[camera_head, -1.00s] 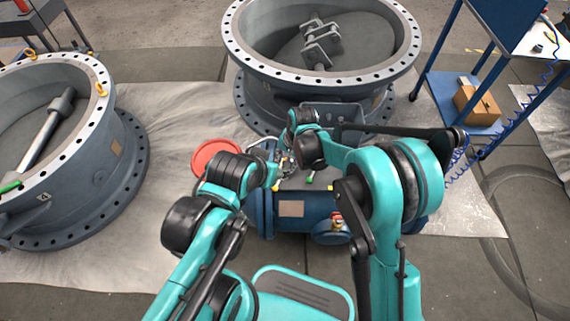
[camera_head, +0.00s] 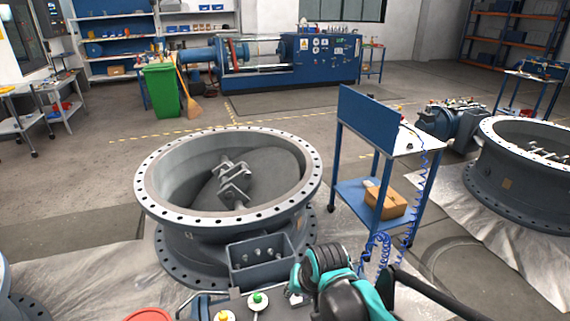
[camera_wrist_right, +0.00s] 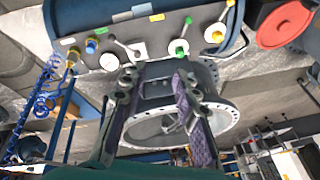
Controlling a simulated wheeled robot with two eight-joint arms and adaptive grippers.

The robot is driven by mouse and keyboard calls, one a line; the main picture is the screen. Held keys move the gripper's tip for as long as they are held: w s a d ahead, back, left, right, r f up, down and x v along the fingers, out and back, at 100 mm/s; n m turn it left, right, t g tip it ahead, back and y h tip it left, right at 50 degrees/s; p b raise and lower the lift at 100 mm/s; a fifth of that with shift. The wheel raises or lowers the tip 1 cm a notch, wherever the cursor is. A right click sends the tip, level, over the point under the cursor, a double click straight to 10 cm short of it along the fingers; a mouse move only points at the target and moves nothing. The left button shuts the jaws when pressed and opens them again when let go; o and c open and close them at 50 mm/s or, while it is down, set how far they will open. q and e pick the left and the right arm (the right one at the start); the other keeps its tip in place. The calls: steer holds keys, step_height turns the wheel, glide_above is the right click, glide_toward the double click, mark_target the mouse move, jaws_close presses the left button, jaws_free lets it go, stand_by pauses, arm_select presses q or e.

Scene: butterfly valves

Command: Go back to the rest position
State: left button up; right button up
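My right arm comes in at the bottom of the head view, teal and black. Its gripper (camera_head: 297,294) shows there only as a small part beside the black wrist joint. In the right wrist view, the two fingers of my right gripper (camera_wrist_right: 158,88) stand apart with purple pads. Nothing is seen between them except the background, so it is open and empty. My left gripper is not in view in either picture.
A large grey butterfly valve (camera_head: 157,207) stands ahead. A blue workstand (camera_head: 350,188) with a cardboard box (camera_head: 385,203) is to its right. Another valve (camera_head: 500,188) stands farther right.

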steer(key=s+d+r+t+h, duration=0.1)
steer(key=s+d+t+h, duration=0.1)
steer(key=s+d, duration=0.9)
steer(key=d+t, duration=0.1)
steer(key=d, duration=0.2)
steer(key=shift+s+d+r+n, duration=0.25)
steer(key=shift+s+d+n, duration=0.05)
steer(key=shift+s+n, duration=0.1)
